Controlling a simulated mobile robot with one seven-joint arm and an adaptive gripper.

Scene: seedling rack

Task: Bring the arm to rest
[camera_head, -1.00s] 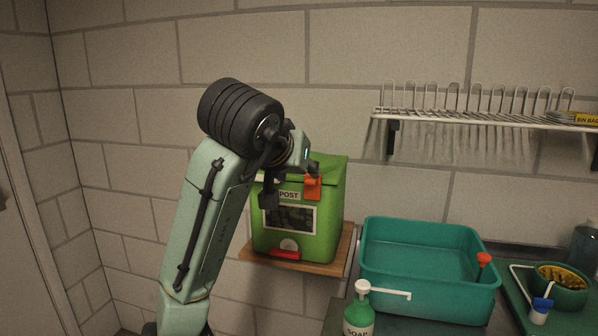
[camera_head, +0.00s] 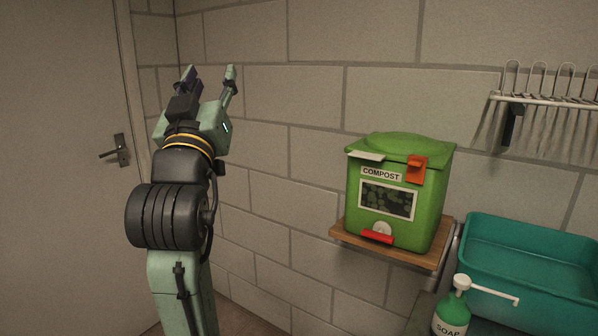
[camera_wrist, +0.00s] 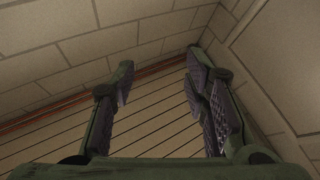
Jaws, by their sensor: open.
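My arm stands upright at the left of the head view, with my gripper (camera_head: 208,76) at its top, fingers pointing up. The fingers are spread apart with nothing between them. The wrist view also shows my gripper (camera_wrist: 160,85) open and empty, with wall and a slatted surface (camera_wrist: 140,125) beyond the fingers. My gripper is in free air, well to the left of the compost bin and touching nothing that I can see.
A green compost bin (camera_head: 425,218) stands on a wooden wall shelf (camera_head: 345,236). A teal basin (camera_head: 540,260), a soap bottle (camera_head: 449,318) and a wire rack (camera_head: 545,100) are at the right. A door (camera_head: 60,190) is at the left. The wall around my gripper is bare.

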